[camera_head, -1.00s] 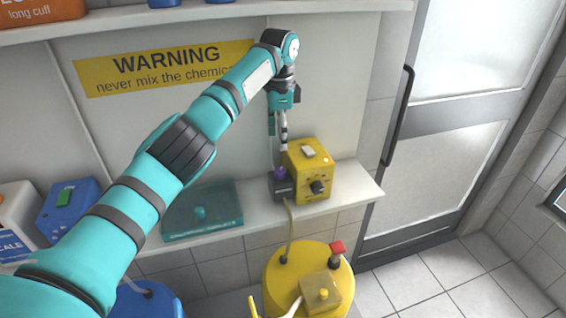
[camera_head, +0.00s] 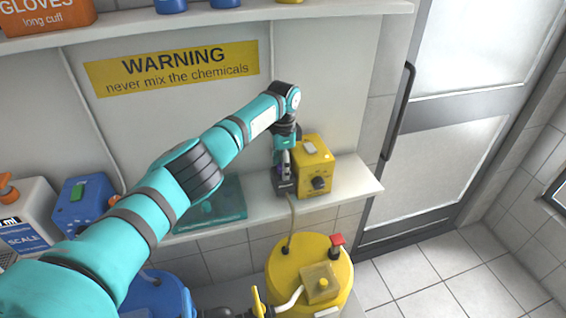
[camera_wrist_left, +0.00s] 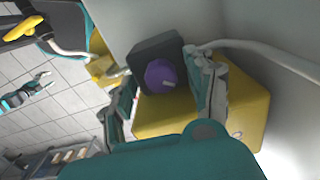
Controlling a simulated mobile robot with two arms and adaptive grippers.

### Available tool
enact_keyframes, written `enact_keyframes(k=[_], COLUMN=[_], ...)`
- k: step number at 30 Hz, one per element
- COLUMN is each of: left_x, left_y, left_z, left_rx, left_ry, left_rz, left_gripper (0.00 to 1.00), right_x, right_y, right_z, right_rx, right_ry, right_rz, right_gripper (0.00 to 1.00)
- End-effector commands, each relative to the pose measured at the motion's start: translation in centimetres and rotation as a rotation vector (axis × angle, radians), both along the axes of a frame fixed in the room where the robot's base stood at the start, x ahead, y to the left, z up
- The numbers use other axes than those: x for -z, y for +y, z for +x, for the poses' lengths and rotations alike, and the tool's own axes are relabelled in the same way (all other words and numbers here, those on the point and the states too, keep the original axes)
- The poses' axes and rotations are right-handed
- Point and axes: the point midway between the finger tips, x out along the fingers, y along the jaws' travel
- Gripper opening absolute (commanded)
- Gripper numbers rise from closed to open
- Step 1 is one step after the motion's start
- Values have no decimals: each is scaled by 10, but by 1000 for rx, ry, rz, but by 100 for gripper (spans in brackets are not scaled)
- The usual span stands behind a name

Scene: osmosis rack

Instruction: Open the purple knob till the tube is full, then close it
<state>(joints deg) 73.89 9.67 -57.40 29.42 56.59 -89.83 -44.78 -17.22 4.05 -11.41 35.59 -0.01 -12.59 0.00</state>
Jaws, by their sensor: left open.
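The purple knob (camera_wrist_left: 162,74) is on the face of a small dark block (camera_wrist_left: 150,58) in the left wrist view. My left gripper (camera_wrist_left: 166,84) is open, with one finger on each side of the knob; I cannot tell whether they touch it. In the head view my left gripper (camera_head: 283,170) points down over the dark block (camera_head: 286,188) and hides most of the knob. A pale tube (camera_head: 291,220) runs from the block down to a yellow drum; its fill level cannot be told. My right gripper (camera_wrist_left: 38,88) seems to show small in the left wrist view.
A yellow box (camera_head: 315,166) with a black dial stands right beside the block on the white shelf (camera_head: 350,180). A teal tray (camera_head: 225,205) lies to the left. Below are the yellow drum (camera_head: 335,262) and a blue container (camera_head: 155,295). A pale hose (camera_wrist_left: 265,52) passes close to the fingers.

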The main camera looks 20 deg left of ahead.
Motion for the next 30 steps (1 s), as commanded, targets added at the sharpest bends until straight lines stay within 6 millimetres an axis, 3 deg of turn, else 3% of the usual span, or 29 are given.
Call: enact_keyframes(k=[5, 18, 30], left_x=[0, 0, -2], left_y=[0, 0, 0], left_z=[0, 0, 0], left_rx=[0, 0, -89], left_ry=[0, -1, -1], left_rz=[0, 1, -1], left_gripper=[55, 0, 0], right_x=[0, 0, -6], right_y=[0, -9, -10], right_z=[0, 0, 0], right_rx=[-2, -6, -5], right_ry=[-1, 0, 1], right_rz=[0, -11, -12], right_gripper=[57, 57, 57])
